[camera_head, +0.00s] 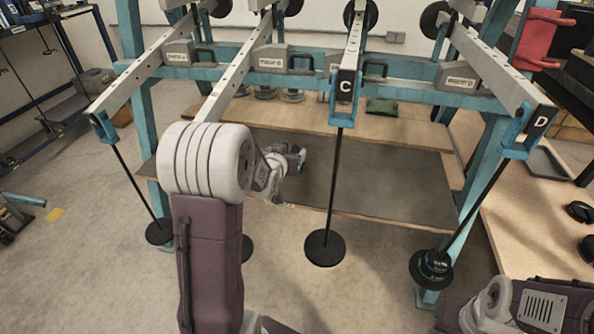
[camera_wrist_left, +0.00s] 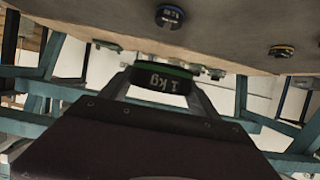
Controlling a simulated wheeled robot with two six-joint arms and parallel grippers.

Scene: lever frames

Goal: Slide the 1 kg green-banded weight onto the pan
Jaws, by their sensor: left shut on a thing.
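My left gripper (camera_head: 293,160) reaches in over the grey shelf area, behind the front of the lever frame. In the left wrist view it is shut on the dark weight (camera_wrist_left: 160,80) marked 1 kg, with a green band. The weight's marking appears upside down there. In the head view the weight is too small to tell apart from the gripper. Black round pans hang on rods: under lever C (camera_head: 325,247), under lever D (camera_head: 431,268), and at the far left (camera_head: 160,232). Another pan (camera_head: 247,248) is partly hidden by my left arm. The D pan seems to carry dark discs.
Small weights (camera_head: 265,92) stand on the wooden shelf behind. Blue-banded (camera_wrist_left: 170,16) and yellow-banded (camera_wrist_left: 281,51) weights show in the wrist view. Teal posts and the hanging rods stand close around my left arm. A wooden table (camera_head: 530,215) is at right.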

